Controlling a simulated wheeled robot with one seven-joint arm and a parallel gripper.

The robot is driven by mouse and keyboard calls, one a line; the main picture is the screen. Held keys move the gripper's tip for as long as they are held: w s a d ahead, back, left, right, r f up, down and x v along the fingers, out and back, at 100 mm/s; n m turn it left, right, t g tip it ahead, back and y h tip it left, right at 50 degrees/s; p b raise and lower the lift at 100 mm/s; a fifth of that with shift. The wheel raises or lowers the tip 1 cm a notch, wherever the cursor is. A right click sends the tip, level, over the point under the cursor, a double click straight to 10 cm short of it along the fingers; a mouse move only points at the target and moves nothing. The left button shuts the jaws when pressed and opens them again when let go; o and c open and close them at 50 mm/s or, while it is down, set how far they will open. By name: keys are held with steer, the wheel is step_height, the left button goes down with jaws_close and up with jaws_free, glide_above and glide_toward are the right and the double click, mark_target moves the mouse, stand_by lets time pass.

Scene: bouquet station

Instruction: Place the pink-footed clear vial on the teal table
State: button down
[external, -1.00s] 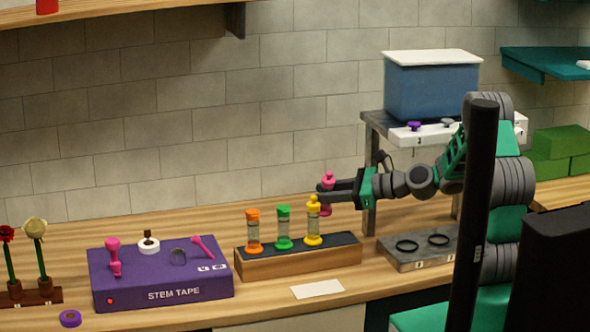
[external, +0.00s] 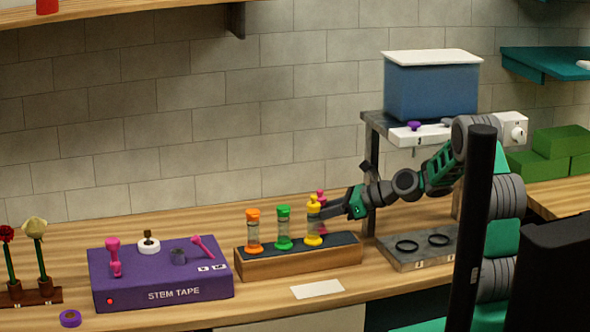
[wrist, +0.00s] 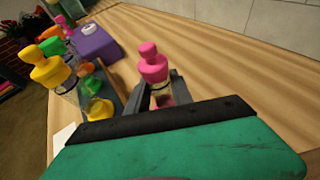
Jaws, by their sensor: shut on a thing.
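My gripper (external: 328,211) is shut on the pink-footed clear vial (external: 321,196), which is roughly upright beside the black-topped wooden rack. In the wrist view the vial's pink cap (wrist: 152,62) stands above the fingers (wrist: 160,92), with the clear body and a bit of pink below between them. In the external view the yellow vial and the fingers partly hide it. I cannot tell whether its foot touches anything. No teal table is clearly seen; a teal shelf (external: 550,62) is on the wall at upper right.
The rack (external: 300,262) holds orange (external: 253,231), green (external: 284,227) and yellow (external: 313,221) vials, the yellow closest to my gripper. A purple stem tape box (external: 160,285) is left of it. A grey stand (external: 370,180) and ring plate (external: 415,255) are right. Bare wood lies behind the rack.

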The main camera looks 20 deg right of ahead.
step_height(320, 180, down, 3)
steer(key=shift+s+f+b, duration=0.1)
steer(key=shift+b, duration=0.8)
steer(key=c, duration=1.1)
jaws_free()
steer(key=v, duration=1.2)
